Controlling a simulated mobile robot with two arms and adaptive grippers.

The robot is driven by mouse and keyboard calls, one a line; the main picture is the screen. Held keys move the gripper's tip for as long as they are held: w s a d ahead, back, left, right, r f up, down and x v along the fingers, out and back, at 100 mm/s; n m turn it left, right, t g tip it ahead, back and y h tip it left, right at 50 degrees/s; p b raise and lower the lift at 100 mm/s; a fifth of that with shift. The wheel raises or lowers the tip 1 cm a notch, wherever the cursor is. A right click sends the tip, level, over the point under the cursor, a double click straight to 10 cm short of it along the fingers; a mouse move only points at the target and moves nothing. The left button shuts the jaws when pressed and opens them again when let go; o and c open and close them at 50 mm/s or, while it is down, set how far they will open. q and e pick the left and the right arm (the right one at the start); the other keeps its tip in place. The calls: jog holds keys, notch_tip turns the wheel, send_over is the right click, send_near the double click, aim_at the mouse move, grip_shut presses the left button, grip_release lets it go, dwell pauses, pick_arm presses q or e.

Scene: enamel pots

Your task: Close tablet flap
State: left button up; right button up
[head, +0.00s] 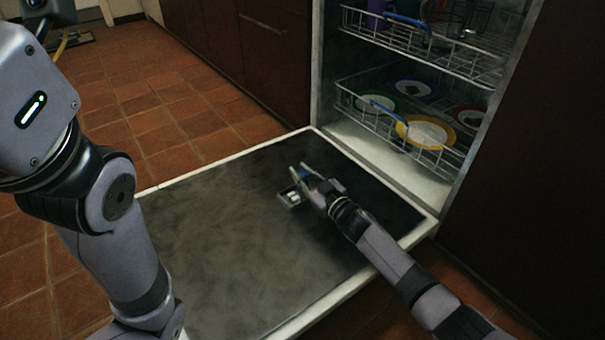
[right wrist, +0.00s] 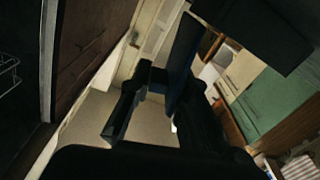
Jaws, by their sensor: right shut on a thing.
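The dishwasher door (head: 220,235) lies folded down flat. On its inner face is the small tablet compartment (head: 289,198), uncovered, with something pale inside. My right gripper (head: 305,173) is low over the door, just beside the compartment at its far right. It is shut on a thin part that I take to be the tablet flap, standing raised; the fingers hide most of it. In the right wrist view a dark bluish flat piece (right wrist: 184,55) shows by the dark fingers.
The open dishwasher holds an upper rack (head: 430,40) with cups and a lower rack (head: 400,125) with several coloured plates. Dark cabinets (head: 240,45) stand behind the door. Tiled floor (head: 150,100) is clear at the left.

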grip_shut()
jog(key=shift+d, duration=0.1)
dwell(0.4)
jog(key=shift+n, duration=0.3)
jog(key=shift+s+a+f+n+p, duration=0.1)
jog(key=shift+s+a+n+p, duration=0.15)
jog(key=shift+n, duration=0.3)
jog(key=shift+s+a+n+p, duration=0.1)
jog(key=shift+a+n+p, duration=0.15)
jog(key=shift+n, duration=0.3)
jog(key=shift+s+a+f+n, duration=0.25)
jog(key=shift+a+n, duration=0.15)
jog(key=shift+n, duration=0.6)
jog(key=shift+s+a+f+n, duration=0.25)
jog(key=shift+a+n, duration=0.15)
jog(key=shift+n, duration=0.6)
